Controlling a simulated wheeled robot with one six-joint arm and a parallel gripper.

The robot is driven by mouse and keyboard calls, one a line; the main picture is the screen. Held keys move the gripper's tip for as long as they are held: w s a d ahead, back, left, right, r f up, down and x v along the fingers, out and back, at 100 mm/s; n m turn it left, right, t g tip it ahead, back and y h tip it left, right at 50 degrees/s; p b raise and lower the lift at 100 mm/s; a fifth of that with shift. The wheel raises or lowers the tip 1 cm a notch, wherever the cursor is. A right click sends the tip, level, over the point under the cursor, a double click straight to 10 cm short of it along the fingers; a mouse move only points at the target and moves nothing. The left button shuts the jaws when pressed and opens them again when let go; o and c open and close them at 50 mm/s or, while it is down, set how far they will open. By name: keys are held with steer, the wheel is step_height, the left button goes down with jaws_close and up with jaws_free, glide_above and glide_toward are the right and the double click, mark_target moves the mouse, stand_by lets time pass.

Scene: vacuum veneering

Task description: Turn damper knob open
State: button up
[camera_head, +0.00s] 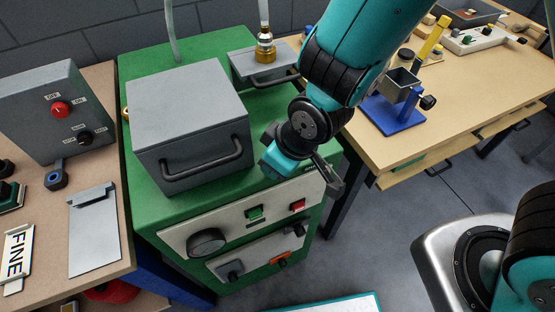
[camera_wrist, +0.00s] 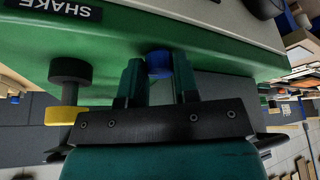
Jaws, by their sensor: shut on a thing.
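A small blue knob (camera_wrist: 158,62) sticks out from the green cabinet wall in the wrist view. My gripper (camera_wrist: 160,78) is shut on it, with one finger on each side. In the head view my gripper (camera_head: 330,178) is at the right side of the green cabinet (camera_head: 185,208), by its front corner, and the blue knob is hidden there. No label for the damper is readable, so I cannot tell its setting.
A dark knob (camera_wrist: 70,72) with a yellow part (camera_wrist: 66,115) sits beside my gripper, near a SHAKE label (camera_wrist: 55,8). A grey lidded box (camera_head: 190,125) stands on the cabinet. A wooden bench (camera_head: 425,135) is to the right, with open floor between.

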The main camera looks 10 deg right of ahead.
steer(key=shift+m+t+h, duration=0.3)
steer(key=shift+m, duration=0.7)
steer(key=o, duration=0.6)
steer(key=shift+o, duration=0.2)
steer(key=shift+r, duration=0.1)
steer(key=v, duration=1.7)
steer(key=shift+r, duration=0.1)
